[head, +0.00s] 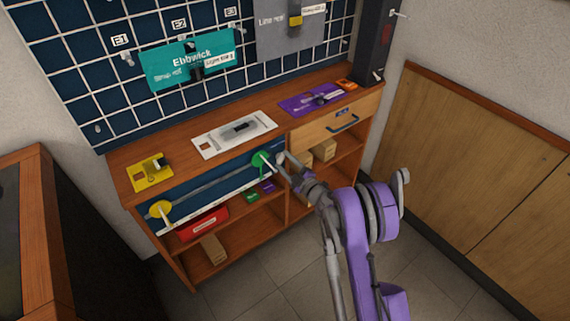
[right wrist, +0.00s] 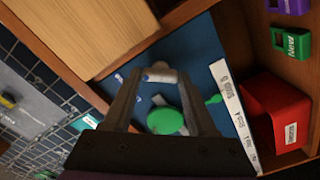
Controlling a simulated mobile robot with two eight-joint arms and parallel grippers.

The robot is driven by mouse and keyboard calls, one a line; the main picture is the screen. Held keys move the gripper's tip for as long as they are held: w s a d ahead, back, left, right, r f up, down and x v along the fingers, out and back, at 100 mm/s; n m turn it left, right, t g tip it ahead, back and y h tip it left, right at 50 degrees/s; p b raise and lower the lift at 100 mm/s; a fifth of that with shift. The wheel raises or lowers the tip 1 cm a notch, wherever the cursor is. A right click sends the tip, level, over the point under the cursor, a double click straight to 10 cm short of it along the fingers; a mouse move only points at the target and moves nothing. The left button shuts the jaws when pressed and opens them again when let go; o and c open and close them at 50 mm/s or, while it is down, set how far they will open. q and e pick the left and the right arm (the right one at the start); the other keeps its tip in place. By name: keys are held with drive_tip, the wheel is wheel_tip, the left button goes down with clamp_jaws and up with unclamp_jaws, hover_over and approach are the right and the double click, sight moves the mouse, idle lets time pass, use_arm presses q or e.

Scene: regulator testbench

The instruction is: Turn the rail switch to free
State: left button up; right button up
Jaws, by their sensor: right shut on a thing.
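A blue panel on the bench's front carries a long grey rail (head: 213,186), with a yellow round disc (head: 160,209) at its left end and a green round disc (head: 260,158) at its right end. My right gripper (head: 279,163) is at the green end. In the right wrist view, its fingers (right wrist: 160,76) are shut on a short pale handle (right wrist: 158,75) in front of the blue panel. The green disc (right wrist: 165,121) shows between the fingers, with a small green tab to its right. A white printed strip (right wrist: 234,115) runs beside it; its words are too small to read surely.
Yellow (head: 150,172), white (head: 234,134) and purple (head: 311,99) plates lie on the bench top. A drawer (head: 337,122) is right of the panel. A red box (head: 202,223) and wooden blocks stand on the shelves below. The floor in front is clear.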

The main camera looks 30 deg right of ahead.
drive_tip(key=shift+m, duration=0.6)
drive_tip(key=o, duration=1.4)
drive_tip(key=shift+c, duration=0.2)
drive_tip(key=shift+s, duration=0.1)
drive_tip(key=s+p, duration=0.1)
drive_tip(key=s, duration=0.9)
drive_tip(key=shift+s+d, duration=0.35)
drive_tip(key=shift+d, duration=0.05)
drive_tip(key=shift+r, duration=0.1)
